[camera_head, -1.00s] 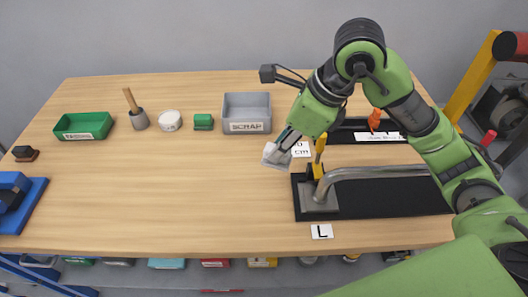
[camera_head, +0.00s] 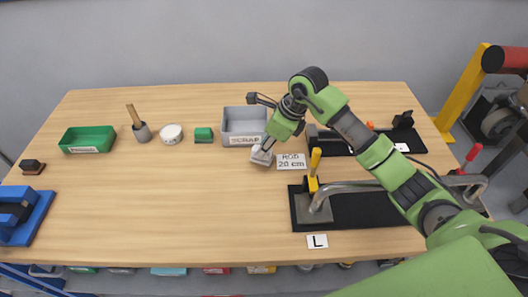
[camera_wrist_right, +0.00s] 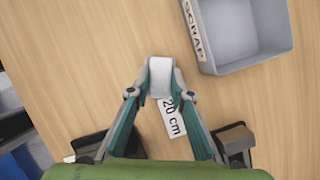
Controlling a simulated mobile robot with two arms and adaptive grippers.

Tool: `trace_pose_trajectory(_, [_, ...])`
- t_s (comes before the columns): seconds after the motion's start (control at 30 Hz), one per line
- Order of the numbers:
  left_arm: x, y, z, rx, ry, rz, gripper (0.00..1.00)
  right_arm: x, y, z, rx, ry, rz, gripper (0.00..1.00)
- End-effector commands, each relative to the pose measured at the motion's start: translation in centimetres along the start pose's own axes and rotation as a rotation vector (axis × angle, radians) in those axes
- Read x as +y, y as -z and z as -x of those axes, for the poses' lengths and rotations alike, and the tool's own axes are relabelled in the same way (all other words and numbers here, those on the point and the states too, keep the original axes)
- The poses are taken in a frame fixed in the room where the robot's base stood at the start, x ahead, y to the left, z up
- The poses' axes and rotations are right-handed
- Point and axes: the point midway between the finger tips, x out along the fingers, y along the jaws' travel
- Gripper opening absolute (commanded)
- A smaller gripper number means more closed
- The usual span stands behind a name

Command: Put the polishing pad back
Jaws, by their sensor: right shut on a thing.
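The polishing pad, seen as a small white block (camera_head: 261,156), is between the fingertips of my right gripper (camera_head: 266,148). In the right wrist view the white pad (camera_wrist_right: 161,77) is pinched between the two fingertips (camera_wrist_right: 160,92). The gripper points down over the bench, just in front of the grey SCRAP bin. I cannot tell whether the pad touches the bench top. My left gripper is not in view.
The grey SCRAP bin (camera_head: 243,139), a green block (camera_head: 203,134), a white round tub (camera_head: 172,132) and a green tray (camera_head: 87,147) stand behind. A "ROD 20 cm" label (camera_head: 291,162) lies beside the pad. A bent-rod fixture (camera_head: 320,205) is at right. The bench's left middle is clear.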

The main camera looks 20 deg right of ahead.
Motion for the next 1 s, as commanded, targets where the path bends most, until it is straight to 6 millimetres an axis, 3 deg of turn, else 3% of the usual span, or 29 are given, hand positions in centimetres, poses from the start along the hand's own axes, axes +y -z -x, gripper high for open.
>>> trace_pose_trajectory(0.2, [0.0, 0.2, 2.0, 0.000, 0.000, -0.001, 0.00, 0.1, 1.0, -2.5, 0.001, -0.005, -0.003, 0.00])
trace_pose_trajectory(0.57, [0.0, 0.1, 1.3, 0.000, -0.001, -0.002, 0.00, 0.0, 1.4, -3.2, 0.000, -0.001, 0.001, 0.00])
trace_pose_trajectory(0.6, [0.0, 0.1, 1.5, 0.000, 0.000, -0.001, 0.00, 0.0, 1.3, -3.1, 0.000, -0.001, 0.000, 0.28])
trace_pose_trajectory(0.63, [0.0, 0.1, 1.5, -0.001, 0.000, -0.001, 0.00, 0.0, 1.3, -3.1, 0.000, -0.001, 0.000, 0.36])
trace_pose_trajectory(1.0, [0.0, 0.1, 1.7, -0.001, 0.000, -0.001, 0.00, 0.1, 1.2, -2.9, 0.000, -0.002, 0.000, 0.37])
